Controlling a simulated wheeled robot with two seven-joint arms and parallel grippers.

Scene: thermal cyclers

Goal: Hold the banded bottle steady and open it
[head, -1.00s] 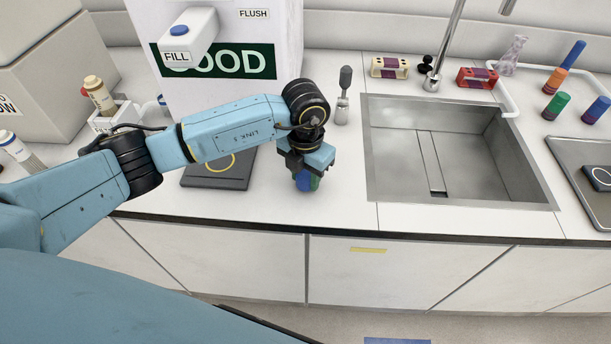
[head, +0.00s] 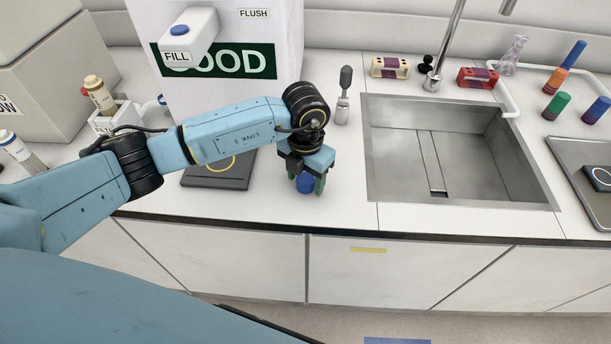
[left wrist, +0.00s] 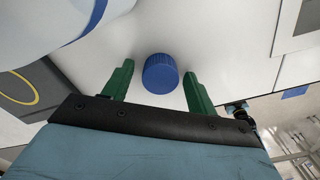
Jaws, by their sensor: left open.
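My left gripper (head: 305,183) points down over the counter, left of the sink. It is open, with its two green fingers on either side of a ribbed blue cap (head: 304,186). In the left wrist view the cap (left wrist: 160,74) sits between the fingers, with a gap on each side. Whatever is under the cap is hidden, so I cannot tell whether it is on the banded bottle. A bottle with a cream cap (head: 99,95) stands in a white holder at the left. Another bottle (head: 21,151) is at the far left. My right gripper is not in view.
A white box marked GOOD (head: 285,45) stands behind my left arm. A dark flat plate (head: 225,178) lies left of the gripper. A grey-topped tool (head: 343,95) stands behind it. The steel sink (head: 395,175) is to the right. The counter's front edge is close.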

